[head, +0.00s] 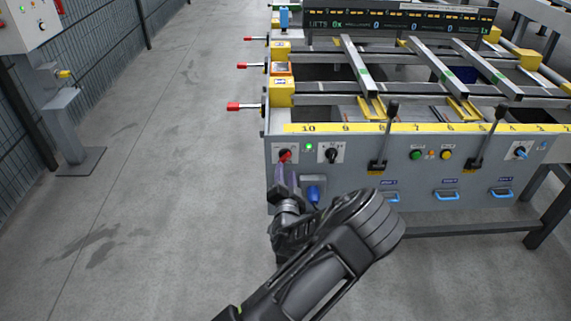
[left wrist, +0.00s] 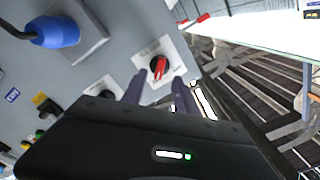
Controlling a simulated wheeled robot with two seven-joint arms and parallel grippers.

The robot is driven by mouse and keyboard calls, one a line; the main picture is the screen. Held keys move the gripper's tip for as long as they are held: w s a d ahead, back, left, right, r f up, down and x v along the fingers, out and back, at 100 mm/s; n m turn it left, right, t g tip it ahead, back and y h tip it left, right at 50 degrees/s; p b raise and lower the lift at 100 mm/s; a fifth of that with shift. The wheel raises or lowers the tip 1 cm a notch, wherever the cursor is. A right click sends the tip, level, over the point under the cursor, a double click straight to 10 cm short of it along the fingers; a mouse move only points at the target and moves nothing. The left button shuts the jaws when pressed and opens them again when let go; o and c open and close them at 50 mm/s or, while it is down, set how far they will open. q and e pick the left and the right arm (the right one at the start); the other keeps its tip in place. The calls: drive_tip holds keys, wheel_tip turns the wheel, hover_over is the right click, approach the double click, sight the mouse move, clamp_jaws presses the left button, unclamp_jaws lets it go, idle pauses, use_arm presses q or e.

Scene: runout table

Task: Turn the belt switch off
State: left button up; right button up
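A red rotary switch (head: 285,156) sits on a white plate at the left end of the grey panel. In the left wrist view the red knob (left wrist: 158,66) is just beyond my fingertips. My left gripper (head: 285,168) is in front of this switch and hides part of its plate. In the left wrist view its two fingers (left wrist: 159,80) are apart, with the knob in line with the gap; I cannot tell whether they touch it. A black rotary switch (head: 332,154) is to the right, with a lit green lamp (head: 309,146) between. Labels are unreadable. My right gripper is out of view.
A blue plug (head: 314,192) sticks out below the switches, close to my left gripper. Black levers (head: 384,136), green and yellow buttons (head: 416,155) and blue handles (head: 446,195) are farther right. Red-tipped rods (head: 234,106) project left.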

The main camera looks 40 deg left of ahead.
sight(285, 160)
use_arm(q)
drive_tip(key=x, duration=0.5)
clamp_jaws()
idle(0.3)
